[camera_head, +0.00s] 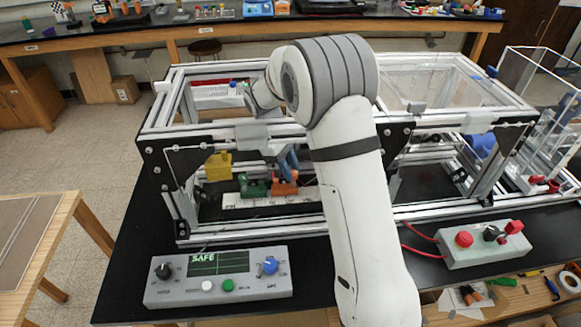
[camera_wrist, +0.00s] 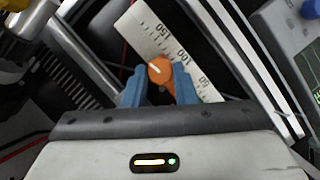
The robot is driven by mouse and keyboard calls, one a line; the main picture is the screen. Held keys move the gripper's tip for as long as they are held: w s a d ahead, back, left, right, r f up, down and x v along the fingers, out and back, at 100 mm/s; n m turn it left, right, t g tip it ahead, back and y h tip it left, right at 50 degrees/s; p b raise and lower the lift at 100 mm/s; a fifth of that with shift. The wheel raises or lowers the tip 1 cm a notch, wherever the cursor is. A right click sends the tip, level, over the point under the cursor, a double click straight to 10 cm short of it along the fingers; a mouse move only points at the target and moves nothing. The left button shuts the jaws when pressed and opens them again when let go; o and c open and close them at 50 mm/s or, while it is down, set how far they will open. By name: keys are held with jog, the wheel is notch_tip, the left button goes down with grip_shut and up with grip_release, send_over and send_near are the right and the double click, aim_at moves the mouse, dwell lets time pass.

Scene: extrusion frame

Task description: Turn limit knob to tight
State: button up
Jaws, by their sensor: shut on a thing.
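The orange limit knob (camera_wrist: 159,68) shows in the wrist view with a white line on its face. It sits over a white ruler scale (camera_wrist: 150,32). My gripper (camera_wrist: 160,88) has its blue fingers on either side of the knob and is shut on it. In the head view my gripper (camera_head: 290,163) reaches down inside the frame to the orange stop (camera_head: 284,186), which stands by the ruler. The knob itself is hard to make out there. No tight or loose marking is readable.
A green stop (camera_head: 252,187) stands just left of the orange one, and a yellow block (camera_head: 218,166) hangs farther left. Aluminium frame bars (camera_head: 270,218) surround my gripper. A control box (camera_head: 217,265) reading SAFE and a grey button box (camera_head: 484,246) stand in front.

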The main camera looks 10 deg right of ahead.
jog(key=m, duration=0.2)
jog(key=m+y, duration=0.1)
jog(key=m, duration=0.1)
jog(key=m+g+y, duration=0.1)
jog(key=m, duration=0.1)
jog(key=shift+w+d, duration=0.2)
jog(key=shift+d, duration=0.05)
jog(key=m+y, duration=0.1)
jog(key=m, duration=0.4)
jog(key=shift+d+g+y, duration=0.15)
jog(key=shift+g+y, duration=0.15)
jog(key=shift+y, duration=0.1)
jog(key=shift+m, duration=0.3)
jog(key=o, duration=1)
jog(key=shift+r, duration=0.1)
jog(key=b+v, duration=0.1)
jog(key=v, duration=0.6)
jog(key=shift+w+d+r+b, duration=0.1)
jog(key=shift+w+r+b, duration=0.1)
jog(key=shift+r+b, duration=0.1)
